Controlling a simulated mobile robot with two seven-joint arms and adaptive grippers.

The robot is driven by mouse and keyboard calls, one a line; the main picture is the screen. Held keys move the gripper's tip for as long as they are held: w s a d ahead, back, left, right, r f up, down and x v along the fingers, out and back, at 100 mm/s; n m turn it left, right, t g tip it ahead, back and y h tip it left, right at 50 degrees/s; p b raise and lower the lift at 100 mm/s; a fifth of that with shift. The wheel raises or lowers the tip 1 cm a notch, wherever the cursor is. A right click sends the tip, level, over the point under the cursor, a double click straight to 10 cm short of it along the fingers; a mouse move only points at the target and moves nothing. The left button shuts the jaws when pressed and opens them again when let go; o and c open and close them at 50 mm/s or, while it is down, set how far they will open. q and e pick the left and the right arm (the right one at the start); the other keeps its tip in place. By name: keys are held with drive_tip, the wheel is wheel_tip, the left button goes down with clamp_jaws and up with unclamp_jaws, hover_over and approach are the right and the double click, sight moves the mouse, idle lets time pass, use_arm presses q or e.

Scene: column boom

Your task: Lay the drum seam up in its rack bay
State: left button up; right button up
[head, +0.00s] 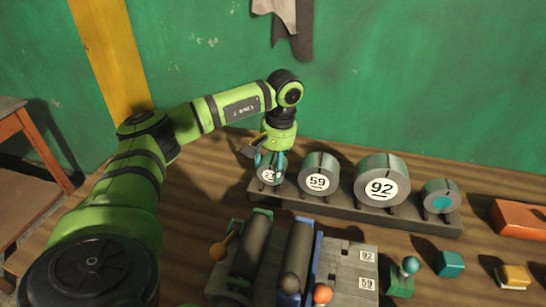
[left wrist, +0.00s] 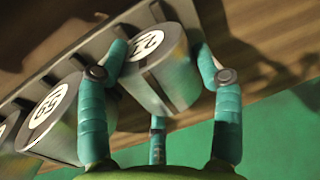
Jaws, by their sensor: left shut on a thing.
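My left gripper (head: 270,160) has its teal fingers around the leftmost, smallest numbered drum (head: 268,176), at the left end of the dark grey rack (head: 340,209). In the left wrist view the fingers (left wrist: 160,62) clasp this grey drum (left wrist: 172,85) from both sides, and a third finger shows behind it. Its white label starts with a 2; the rest is hard to read. The drum is in or just over its bay; I cannot tell if it touches the rack. My right gripper is not in view.
Drums marked 59 (head: 319,176) and 92 (head: 381,183) and a teal-faced drum (head: 440,200) sit along the rack. In front stands a roller fixture (head: 346,262) with knobbed levers. An orange block (head: 520,217), a teal block (head: 450,263) and a yellow block (head: 513,277) lie at right.

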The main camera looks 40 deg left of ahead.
use_arm(q)
drive_tip(key=o, duration=1.8)
drive_tip(key=r, duration=0.4)
drive_tip(key=d+r, duration=0.1)
drive_tip(key=r, duration=0.7)
drive_tip(key=shift+w+d, duration=0.15)
drive_tip(key=shift+w, duration=0.15)
